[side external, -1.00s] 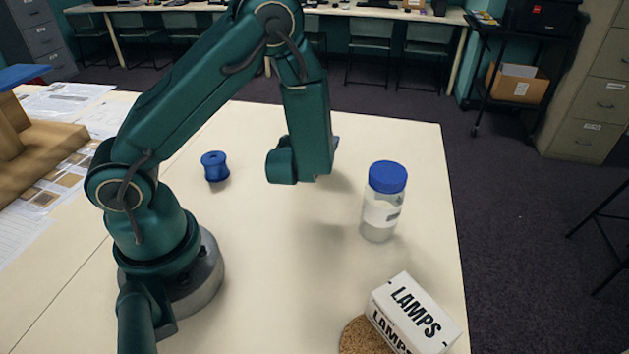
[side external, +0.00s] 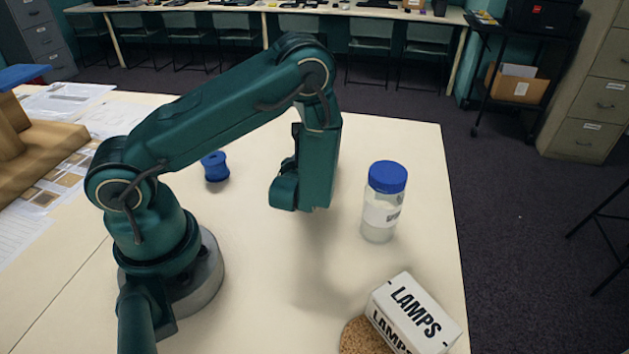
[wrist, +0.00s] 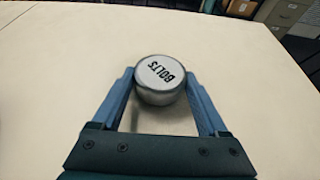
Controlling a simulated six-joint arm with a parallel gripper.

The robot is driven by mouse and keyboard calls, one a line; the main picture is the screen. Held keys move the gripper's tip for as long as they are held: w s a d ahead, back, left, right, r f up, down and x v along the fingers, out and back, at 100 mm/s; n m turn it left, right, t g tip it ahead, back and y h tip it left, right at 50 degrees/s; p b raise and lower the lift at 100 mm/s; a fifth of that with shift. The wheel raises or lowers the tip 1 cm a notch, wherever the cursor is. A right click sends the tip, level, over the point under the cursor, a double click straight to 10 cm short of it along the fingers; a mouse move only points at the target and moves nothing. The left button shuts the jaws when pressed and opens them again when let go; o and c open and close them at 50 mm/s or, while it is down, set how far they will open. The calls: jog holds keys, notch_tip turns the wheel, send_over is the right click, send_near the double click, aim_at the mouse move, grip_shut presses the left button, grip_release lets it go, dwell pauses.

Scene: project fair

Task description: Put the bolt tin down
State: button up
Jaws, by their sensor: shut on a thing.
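The bolt tin (wrist: 160,73) is a round tin with a white lid marked BOLTS, seen in the wrist view. The lettering is upside down there. My gripper (wrist: 157,82) is shut on the tin, with one blue finger at each side. In the side view the tin and my fingers are hidden behind my arm's end. I cannot tell whether the tin touches the pale table (side external: 260,285) or hangs just above it.
A clear jar with a blue lid (side external: 381,202) stands right of my arm's end. A blue spool (side external: 215,167) stands behind my arm. Table around the tin is bare in the wrist view.

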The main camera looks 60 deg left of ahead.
jog(key=o, duration=1.3)
jog(key=shift+o, duration=0.2)
